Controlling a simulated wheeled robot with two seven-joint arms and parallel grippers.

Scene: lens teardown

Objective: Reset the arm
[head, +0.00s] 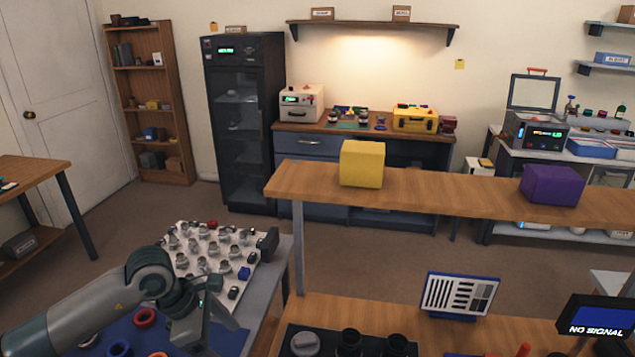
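My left arm (75,315), grey and teal, comes in from the lower left and bends down at the wrist. My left gripper (205,335) points down over the blue mat (235,340) at the near left table. Its fingertips are hard to make out, so I cannot tell whether it is open or holds anything. My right arm and gripper are not in view.
A white board with several metal parts (205,250) lies just behind my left gripper. A raised wooden shelf (450,195) carries a yellow block (362,163) and a purple block (552,185). Below it stand a test chart (460,295), dark lens parts (349,342) and a monitor (598,317).

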